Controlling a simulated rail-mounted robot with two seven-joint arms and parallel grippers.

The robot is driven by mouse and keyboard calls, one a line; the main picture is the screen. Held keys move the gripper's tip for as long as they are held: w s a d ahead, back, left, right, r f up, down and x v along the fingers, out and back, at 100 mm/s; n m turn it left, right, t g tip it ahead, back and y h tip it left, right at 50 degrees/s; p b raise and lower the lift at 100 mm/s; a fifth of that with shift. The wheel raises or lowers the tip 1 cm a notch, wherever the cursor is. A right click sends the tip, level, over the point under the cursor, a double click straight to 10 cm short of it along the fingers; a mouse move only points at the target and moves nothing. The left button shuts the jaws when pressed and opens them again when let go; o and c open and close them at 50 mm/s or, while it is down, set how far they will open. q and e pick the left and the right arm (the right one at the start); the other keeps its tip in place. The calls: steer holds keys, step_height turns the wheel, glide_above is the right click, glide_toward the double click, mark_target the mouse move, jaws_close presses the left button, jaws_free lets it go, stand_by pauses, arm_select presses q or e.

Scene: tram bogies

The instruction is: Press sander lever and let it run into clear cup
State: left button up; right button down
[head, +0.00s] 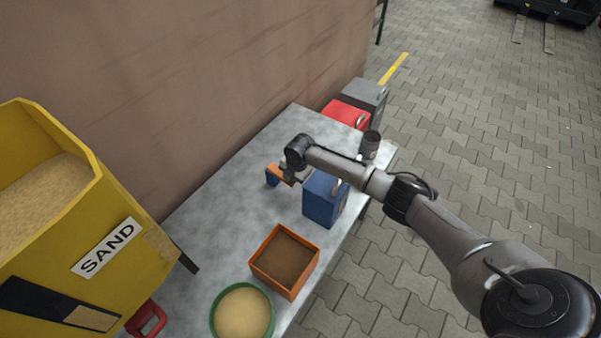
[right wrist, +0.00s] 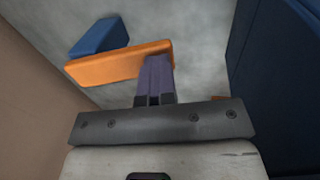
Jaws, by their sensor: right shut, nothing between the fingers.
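A small orange bar (head: 276,170) with a blue block (head: 271,179) beside it lies on the table near the wall; I cannot tell if it is the sander lever. In the right wrist view the orange bar (right wrist: 115,64) crosses in front of my fingers, with the blue block (right wrist: 98,38) beyond it. My right gripper (head: 291,181) is shut and empty; its fingertips (right wrist: 157,62) are at the bar's right end, and contact is unclear. A yellow bin marked SAND (head: 140,262) holds sand, with a red handle (head: 147,320) below. No clear cup is visible.
A blue box (head: 322,207) stands close right of my right gripper. An orange box (head: 309,262) and a green bowl of sand (head: 226,328) are nearer. Red (head: 342,112) and grey (head: 368,95) boxes and a dark metal cup (head: 371,141) stand farther back. The left-middle tabletop is clear.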

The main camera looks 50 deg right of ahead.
steer(key=shift+s+a+f, duration=0.1)
steer(key=r+p, duration=0.4)
steer(key=p, duration=0.1)
steer(key=shift+s+r, duration=0.2)
steer(key=shift+s, duration=0.2)
step_height(320, 180, up, 9)
steer(key=s+p, duration=0.2)
steer(key=p, duration=0.1)
steer(key=shift+s+d+r, duration=0.2)
steer(key=shift+s+d, duration=0.05)
steer(key=shift+d, duration=0.1)
stand_by(0.5)
